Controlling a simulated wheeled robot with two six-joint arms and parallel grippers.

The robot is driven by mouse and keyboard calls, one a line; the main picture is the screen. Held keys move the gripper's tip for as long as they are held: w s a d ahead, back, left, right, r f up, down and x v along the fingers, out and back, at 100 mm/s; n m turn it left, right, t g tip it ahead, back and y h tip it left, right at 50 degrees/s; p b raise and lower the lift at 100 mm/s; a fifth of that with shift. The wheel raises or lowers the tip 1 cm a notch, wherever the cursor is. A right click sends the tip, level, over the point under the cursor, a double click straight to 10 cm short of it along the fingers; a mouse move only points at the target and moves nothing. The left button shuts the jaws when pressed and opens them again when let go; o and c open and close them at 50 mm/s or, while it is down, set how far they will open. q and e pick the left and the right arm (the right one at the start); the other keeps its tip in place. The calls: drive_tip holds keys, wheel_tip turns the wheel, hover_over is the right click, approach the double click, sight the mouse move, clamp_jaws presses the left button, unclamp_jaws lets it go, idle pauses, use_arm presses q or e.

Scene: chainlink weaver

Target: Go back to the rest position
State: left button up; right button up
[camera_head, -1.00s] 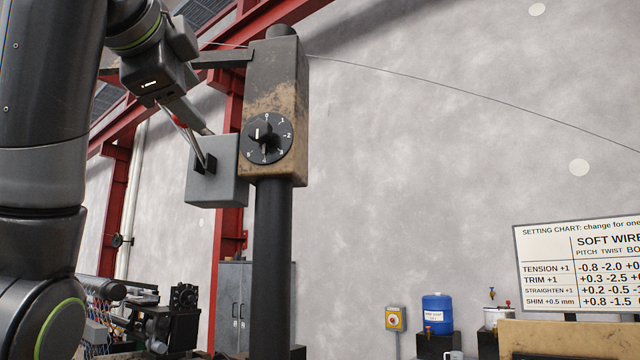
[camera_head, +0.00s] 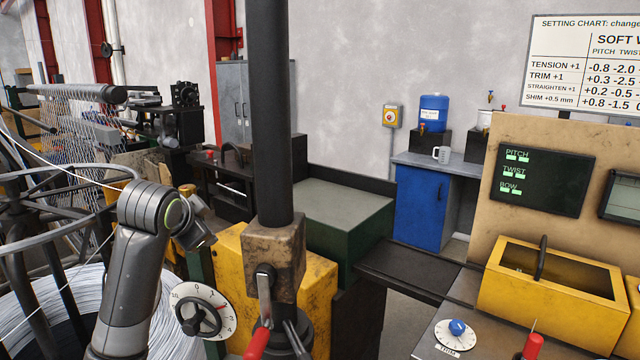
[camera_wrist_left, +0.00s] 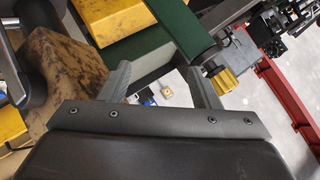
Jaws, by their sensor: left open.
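My left arm (camera_head: 137,265) comes in at the lower left of the head view, bent, with its wrist beside a coil of pale wire. In the left wrist view my left gripper (camera_wrist_left: 162,82) has its two grey fingers spread apart, with nothing held between them. In the head view its fingertips are hard to make out. My right gripper is not in view.
A dark post (camera_head: 268,110) stands just right of my left arm, with a white dial (camera_head: 222,322) and a red-handled lever (camera_head: 257,343) low down. The wire coil (camera_head: 35,310) is at left. A yellow bin (camera_head: 550,300) sits at right.

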use_arm(q)
drive_tip(key=s+a+f+n+g, duration=0.2)
drive_tip(key=s+f, duration=0.6)
drive_tip(key=f, duration=0.6)
drive_tip(key=s+a+f+n+g, duration=0.25)
drive_tip(key=s+f, duration=0.65)
drive_tip(key=f, duration=0.5)
drive_tip(key=s+a+f+n+g+y, duration=0.1)
drive_tip(key=s+f+n, duration=0.3)
drive_tip(key=s, duration=0.9)
drive_tip(key=s+a+f+n+g, duration=0.15)
drive_tip(key=s+f, duration=0.35)
drive_tip(key=s, duration=0.8)
wheel_tip(320, 180, down, 31)
drive_tip(key=s+a+g+b, duration=0.1)
drive_tip(key=a+g+b, duration=0.1)
drive_tip(key=b, duration=0.3)
drive_tip(key=s+d+f+b, duration=0.1)
drive_tip(key=s+f+b, duration=0.1)
drive_tip(key=s+f, duration=0.5)
drive_tip(key=s+d+f+b, duration=0.1)
drive_tip(key=s+f+b, duration=0.2)
drive_tip(key=s+f, duration=0.5)
wheel_tip(320, 180, down, 5)
drive_tip(key=shift+r+g, duration=0.1)
drive_tip(key=shift+g, duration=0.3)
